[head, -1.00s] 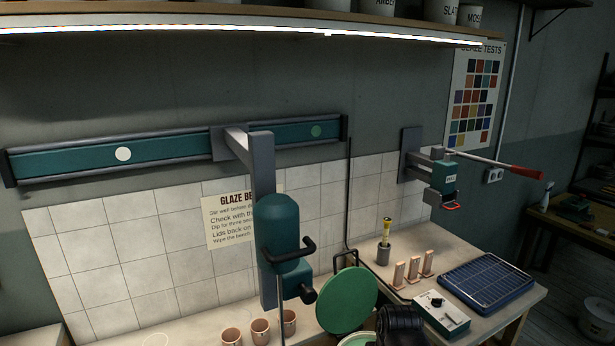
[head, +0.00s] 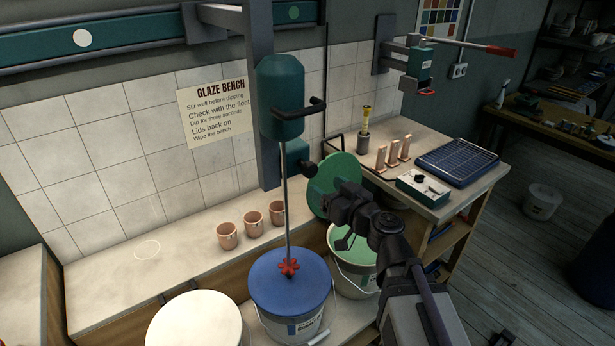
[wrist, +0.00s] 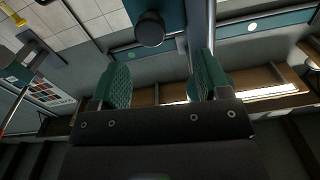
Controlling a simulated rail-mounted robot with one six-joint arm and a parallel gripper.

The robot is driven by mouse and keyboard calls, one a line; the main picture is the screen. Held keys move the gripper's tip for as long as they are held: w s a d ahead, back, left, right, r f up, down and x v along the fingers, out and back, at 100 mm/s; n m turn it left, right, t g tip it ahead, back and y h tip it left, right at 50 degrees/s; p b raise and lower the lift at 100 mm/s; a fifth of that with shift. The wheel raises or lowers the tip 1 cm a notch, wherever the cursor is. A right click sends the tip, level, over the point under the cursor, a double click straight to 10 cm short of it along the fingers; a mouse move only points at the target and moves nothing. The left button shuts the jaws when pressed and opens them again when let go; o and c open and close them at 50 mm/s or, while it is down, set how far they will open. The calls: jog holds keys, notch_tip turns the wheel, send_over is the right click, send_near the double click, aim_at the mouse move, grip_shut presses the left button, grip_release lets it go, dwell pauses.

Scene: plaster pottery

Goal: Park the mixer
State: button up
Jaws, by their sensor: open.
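The mixer (head: 280,95) hangs from a carriage on the teal wall rail (head: 130,32). It has a teal motor body, a black handle (head: 298,119), and a long shaft with a red impeller (head: 288,267). The impeller shows in front of the blue top of a bucket (head: 290,278); I cannot tell whether they touch. The carriage sits between the rail's white dot (head: 82,38) and its right end. My gripper (wrist: 162,82) is open and empty in the wrist view, with the mixer's black knob (wrist: 150,29) beyond it. In the head view my wrist is right of the shaft, below the motor.
A white-topped bucket (head: 194,324) stands left of the blue one. An open bucket of green glaze (head: 345,243) and a standing green disc (head: 322,180) are close to my arm. Several clay cups (head: 253,223) line the bench. A wall bracket with a red-tipped lever (head: 500,51) is at right.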

aim_at(312, 172)
jog(key=shift+n, duration=0.4)
jog(key=x, duration=0.7)
jog(key=d+x, duration=0.1)
jog(key=x, duration=0.3)
jog(key=shift+w, duration=0.45)
